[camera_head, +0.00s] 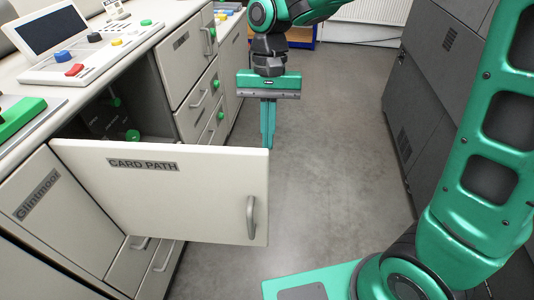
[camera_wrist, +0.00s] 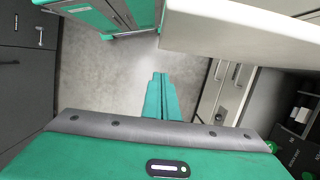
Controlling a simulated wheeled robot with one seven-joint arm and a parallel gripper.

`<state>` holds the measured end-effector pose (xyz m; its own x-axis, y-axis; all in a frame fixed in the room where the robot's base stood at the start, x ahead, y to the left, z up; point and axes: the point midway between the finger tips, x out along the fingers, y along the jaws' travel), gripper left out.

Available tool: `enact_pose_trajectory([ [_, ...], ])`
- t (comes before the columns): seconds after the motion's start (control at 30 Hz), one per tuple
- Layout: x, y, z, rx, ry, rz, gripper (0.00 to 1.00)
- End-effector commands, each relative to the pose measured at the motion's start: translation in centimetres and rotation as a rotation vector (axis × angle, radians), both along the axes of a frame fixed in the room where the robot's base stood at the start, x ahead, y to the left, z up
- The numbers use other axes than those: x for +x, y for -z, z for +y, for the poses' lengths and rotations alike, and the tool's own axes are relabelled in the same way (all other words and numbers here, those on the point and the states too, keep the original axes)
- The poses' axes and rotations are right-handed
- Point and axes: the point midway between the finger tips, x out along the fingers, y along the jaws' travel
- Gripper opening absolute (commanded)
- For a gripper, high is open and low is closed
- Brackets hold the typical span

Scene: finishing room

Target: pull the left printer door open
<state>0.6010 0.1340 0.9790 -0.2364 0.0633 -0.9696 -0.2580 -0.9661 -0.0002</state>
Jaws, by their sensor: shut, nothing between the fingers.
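The left printer door (camera_head: 165,190), a cream panel labelled "CARD PATH" with a grey handle (camera_head: 251,217) near its right edge, stands swung out from the printer cabinet (camera_head: 35,195) into the aisle. The dark inside of the cabinet (camera_head: 105,110) shows behind it. My gripper (camera_head: 268,143) points down just behind the door's free edge, its green fingers shut and empty. The fingertips are partly close to the door's top edge; I cannot tell whether they touch it. In the wrist view, the shut fingers (camera_wrist: 160,78) are beside the door panel (camera_wrist: 240,35).
Cream drawers and doors (camera_head: 185,55) with handles line the left, under a counter with a control console (camera_head: 85,45). Dark grey cabinets (camera_head: 435,90) stand on the right. The grey floor (camera_head: 325,150) between is clear.

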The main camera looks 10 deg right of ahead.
Motion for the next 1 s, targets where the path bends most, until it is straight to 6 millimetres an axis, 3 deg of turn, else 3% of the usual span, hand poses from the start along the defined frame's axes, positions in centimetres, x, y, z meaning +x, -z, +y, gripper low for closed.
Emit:
enact_pose_trajectory([
  [0.5, -2.3, 8.9, 0.4, -0.003, 0.0, 0.003, 0.0],
  [0.73, -5.1, 8.8, 1.2, -0.001, -0.001, -0.001, 0.0],
  [1.0, -6.0, 8.7, 1.5, -0.001, 0.0, -0.002, 0.0],
])
